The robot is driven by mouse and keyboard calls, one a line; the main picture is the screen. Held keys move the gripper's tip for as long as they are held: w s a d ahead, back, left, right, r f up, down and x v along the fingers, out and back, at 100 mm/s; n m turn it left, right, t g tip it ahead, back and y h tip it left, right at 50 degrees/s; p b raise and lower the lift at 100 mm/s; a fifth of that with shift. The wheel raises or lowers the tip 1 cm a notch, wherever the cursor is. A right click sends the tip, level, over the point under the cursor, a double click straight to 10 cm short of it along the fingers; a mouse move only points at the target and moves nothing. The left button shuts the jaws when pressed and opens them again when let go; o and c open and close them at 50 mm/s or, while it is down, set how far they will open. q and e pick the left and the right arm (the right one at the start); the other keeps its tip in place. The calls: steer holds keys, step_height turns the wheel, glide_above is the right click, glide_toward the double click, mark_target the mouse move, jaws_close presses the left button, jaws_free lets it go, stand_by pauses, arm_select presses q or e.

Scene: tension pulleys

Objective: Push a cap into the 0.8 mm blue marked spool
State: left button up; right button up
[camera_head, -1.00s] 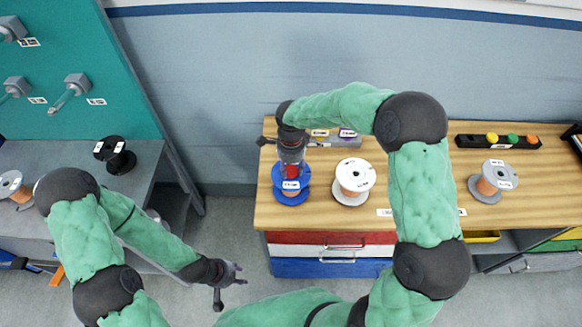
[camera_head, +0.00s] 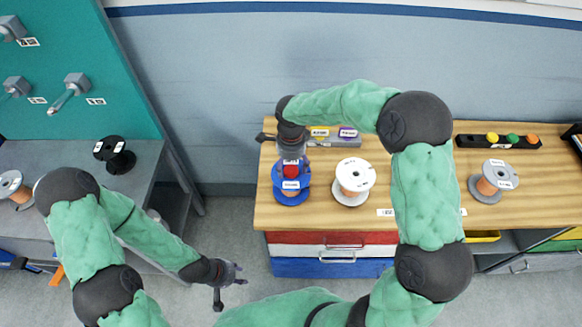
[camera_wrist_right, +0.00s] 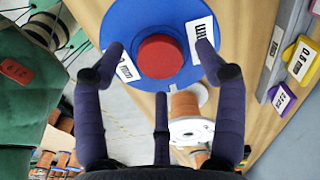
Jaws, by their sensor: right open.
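The blue spool (camera_head: 291,190) stands at the left of the wooden bench, with white labels on its flange. A red cap (camera_head: 291,170) sits at its centre. In the right wrist view, the red cap (camera_wrist_right: 160,57) lies in the middle of the blue flange (camera_wrist_right: 150,20); I cannot tell how deep it sits. My right gripper (camera_wrist_right: 160,66) is open, its fingers spread around the cap and apart from it, just above the spool. My left gripper (camera_head: 230,272) hangs over the floor at the lower left, away from the bench; its finger opening is unclear.
A white spool (camera_head: 353,180) stands right of the blue one, and a grey spool (camera_head: 491,180) farther right. A grey holder with yellow (camera_head: 320,132) and purple (camera_head: 347,132) caps lies behind. A black rack (camera_head: 470,142) holds several caps at the back right.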

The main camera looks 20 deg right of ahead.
step_height(320, 180, up, 10)
steer(key=shift+r, duration=0.2)
steer(key=shift+s, duration=0.1)
stand_by(0.5)
